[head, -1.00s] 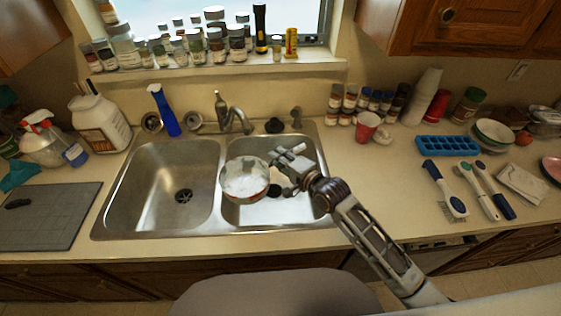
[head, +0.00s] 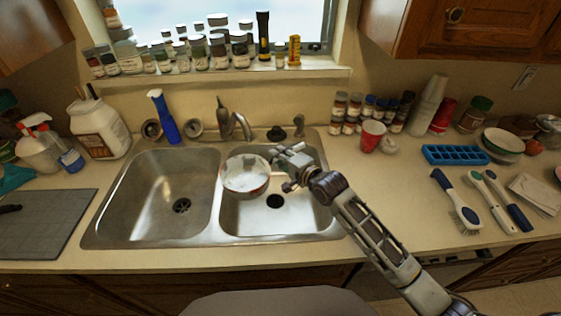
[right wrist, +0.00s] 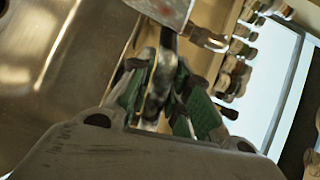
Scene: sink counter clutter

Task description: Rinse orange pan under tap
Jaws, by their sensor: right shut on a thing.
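The pan (head: 246,174) has a pale, shiny inside and a reddish-brown outer side. It is held over the right sink basin (head: 290,222), just in front of the tap (head: 240,126); I cannot tell if its rim is directly beneath the spout. My right gripper (head: 284,168) is shut on the pan's handle from the right. In the right wrist view the handle (right wrist: 167,55) runs between the green-padded fingers, with part of the pan (right wrist: 165,8) at the top. No running water shows clearly. My left gripper is not in view.
The left basin (head: 165,180) is empty. A blue spray bottle (head: 163,118) stands behind it. A red cup (head: 371,136), a blue ice tray (head: 455,154) and several brushes (head: 455,205) are on the right counter. A grey cutting board (head: 45,225) lies at left.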

